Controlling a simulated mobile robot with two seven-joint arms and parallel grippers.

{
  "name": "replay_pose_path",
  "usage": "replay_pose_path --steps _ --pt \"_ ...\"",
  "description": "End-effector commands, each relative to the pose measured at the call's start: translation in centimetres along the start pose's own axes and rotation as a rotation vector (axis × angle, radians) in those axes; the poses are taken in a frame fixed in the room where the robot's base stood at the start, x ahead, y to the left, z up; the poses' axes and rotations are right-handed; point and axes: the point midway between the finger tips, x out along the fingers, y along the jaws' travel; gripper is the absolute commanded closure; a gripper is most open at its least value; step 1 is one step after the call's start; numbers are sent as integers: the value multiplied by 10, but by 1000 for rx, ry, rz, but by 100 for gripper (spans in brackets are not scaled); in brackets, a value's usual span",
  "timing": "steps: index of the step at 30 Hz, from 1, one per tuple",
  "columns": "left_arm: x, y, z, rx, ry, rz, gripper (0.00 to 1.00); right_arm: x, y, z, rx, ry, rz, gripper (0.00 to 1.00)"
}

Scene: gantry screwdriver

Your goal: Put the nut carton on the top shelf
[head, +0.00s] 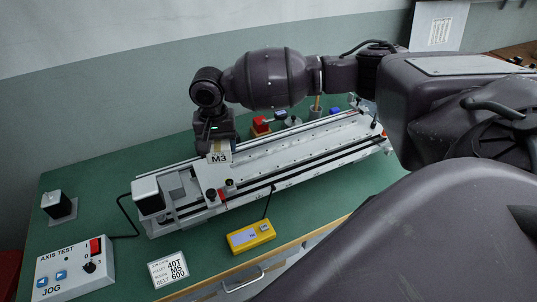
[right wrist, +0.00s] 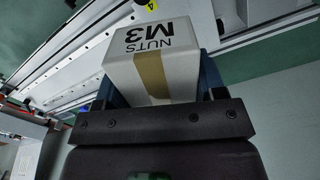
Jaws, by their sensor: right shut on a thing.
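The nut carton (head: 219,157) is a small pale box with a tan tape strip, marked "NUTS M3". In the right wrist view the carton (right wrist: 155,62) sits between the fingers of my right gripper (right wrist: 153,90). My left gripper is not in view. No top shelf can be made out clearly in either view.
The white linear gantry (head: 290,155) lies diagonally across the green bench (head: 95,185). A yellow meter (head: 251,236), a label card (head: 168,270), a jog box (head: 75,270) and a black motor block (head: 58,206) stand around it. Red and blue small items (head: 261,126) lie behind it.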

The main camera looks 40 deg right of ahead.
Motion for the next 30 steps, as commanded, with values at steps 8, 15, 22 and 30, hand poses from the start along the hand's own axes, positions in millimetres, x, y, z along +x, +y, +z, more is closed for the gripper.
replay_pose_path --steps 8,15,22,30 --pt "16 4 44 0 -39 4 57 37 26 -114 633 2 3 74" --pt "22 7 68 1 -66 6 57 40 55 -187 1051 0 1 74" --pt "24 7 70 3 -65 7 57 36 70 -216 1226 -1 0 74" --pt "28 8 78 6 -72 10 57 74 72 -219 1247 -2 7 74"
